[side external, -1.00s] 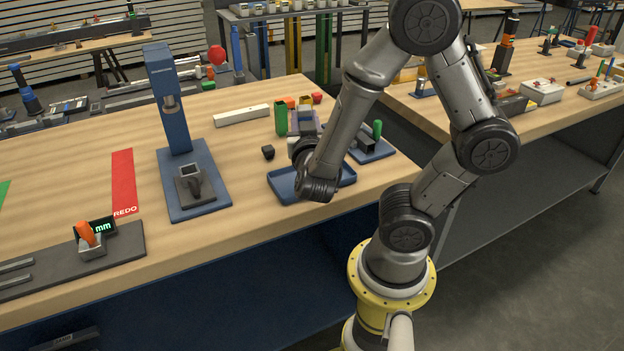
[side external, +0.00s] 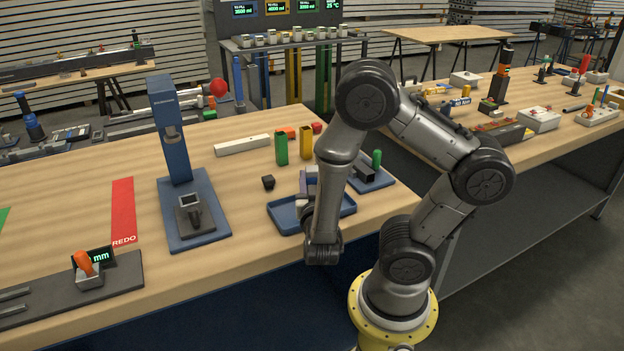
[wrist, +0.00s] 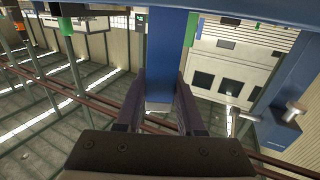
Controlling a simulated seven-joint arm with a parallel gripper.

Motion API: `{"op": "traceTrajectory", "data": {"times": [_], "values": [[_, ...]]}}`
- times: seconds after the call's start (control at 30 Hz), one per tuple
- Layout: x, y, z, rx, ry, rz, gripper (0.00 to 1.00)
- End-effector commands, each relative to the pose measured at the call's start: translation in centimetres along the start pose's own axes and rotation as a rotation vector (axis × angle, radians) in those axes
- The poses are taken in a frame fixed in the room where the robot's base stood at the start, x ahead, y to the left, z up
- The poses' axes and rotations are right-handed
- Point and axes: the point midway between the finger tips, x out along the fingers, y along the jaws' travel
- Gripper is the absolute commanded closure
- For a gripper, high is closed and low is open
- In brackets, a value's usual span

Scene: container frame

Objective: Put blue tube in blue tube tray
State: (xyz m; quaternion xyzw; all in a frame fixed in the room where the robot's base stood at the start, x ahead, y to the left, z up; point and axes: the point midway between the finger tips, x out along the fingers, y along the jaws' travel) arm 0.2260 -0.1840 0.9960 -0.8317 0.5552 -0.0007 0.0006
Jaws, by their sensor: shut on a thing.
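My gripper (wrist: 163,105) is shut on a blue tube (wrist: 165,62), which stands out between its two fingers in the wrist view. In the side view my gripper (side external: 308,180) is beside my forearm, in front of or above the blue tray (side external: 283,217); the height between them is hard to judge. The held tube cannot be clearly made out there. The blue tray is shallow and rimmed, near the table's front edge, partly hidden by my arm.
A green tube (side external: 281,148) and a yellow tube (side external: 306,143) stand behind the tray. A blue press stand (side external: 172,130) rises at left.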

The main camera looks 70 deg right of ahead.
Motion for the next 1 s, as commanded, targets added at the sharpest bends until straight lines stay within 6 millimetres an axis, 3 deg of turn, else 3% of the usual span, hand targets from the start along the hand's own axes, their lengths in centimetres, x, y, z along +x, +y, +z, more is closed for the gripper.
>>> {"op": "traceTrajectory", "data": {"times": [0.4,0.43,0.57,1.0], "values": [[0.01,-0.03,0.44,0.000,0.000,0.000,1.00],[0.01,-0.03,0.40,0.001,0.000,0.000,0.57],[0.01,-0.02,0.38,0.001,0.000,0.000,0.34],[-0.25,-0.05,0.07,0.000,0.000,-0.002,0.33]]}}
